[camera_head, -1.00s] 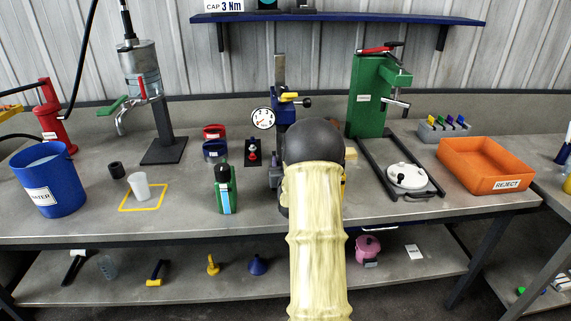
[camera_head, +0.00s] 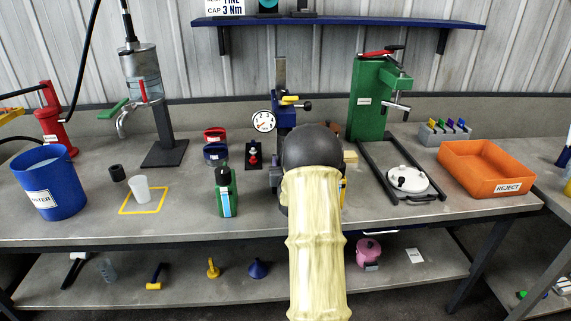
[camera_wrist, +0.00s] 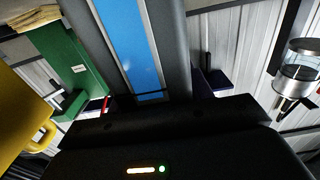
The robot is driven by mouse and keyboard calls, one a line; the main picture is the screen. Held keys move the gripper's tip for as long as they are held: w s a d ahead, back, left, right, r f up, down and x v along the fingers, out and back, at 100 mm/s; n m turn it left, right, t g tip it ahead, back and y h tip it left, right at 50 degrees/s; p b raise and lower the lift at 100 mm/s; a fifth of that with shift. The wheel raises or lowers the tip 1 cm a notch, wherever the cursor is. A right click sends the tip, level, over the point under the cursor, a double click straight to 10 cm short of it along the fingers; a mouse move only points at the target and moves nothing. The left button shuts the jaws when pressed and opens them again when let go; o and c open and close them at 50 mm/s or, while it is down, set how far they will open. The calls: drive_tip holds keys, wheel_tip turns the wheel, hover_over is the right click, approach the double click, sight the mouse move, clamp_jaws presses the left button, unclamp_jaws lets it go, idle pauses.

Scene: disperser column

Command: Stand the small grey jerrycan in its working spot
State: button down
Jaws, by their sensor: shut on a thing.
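My gripper shows in the wrist view (camera_wrist: 150,125) as a dark body across the bottom, with dark grey bars running upward and a blue strip between them. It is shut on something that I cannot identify. In the head view, my own arm hides the gripper and what it holds. I cannot clearly make out the small grey jerrycan.
A blue gauge stand (camera_head: 286,115) stands just behind my arm. A green bottle (camera_head: 224,195) is to its left, and a green press (camera_head: 368,98) to its right. A yellow thing (camera_wrist: 22,105) is close at left in the wrist view. An orange reject tray (camera_head: 487,190) sits at the right.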

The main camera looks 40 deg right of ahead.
drive_tip(key=shift+x, duration=2.2)
drive_tip(key=c, duration=0.5)
unclamp_jaws()
drive_tip(key=shift+r, duration=0.15)
drive_tip(key=shift+s, duration=0.1)
drive_tip(key=b+v, duration=0.1)
drive_tip(key=v, duration=1.6)
drive_tip(key=shift+s+a+b, duration=0.1)
drive_tip(key=shift+b, duration=0.3)
drive_tip(key=shift+a, duration=0.1)
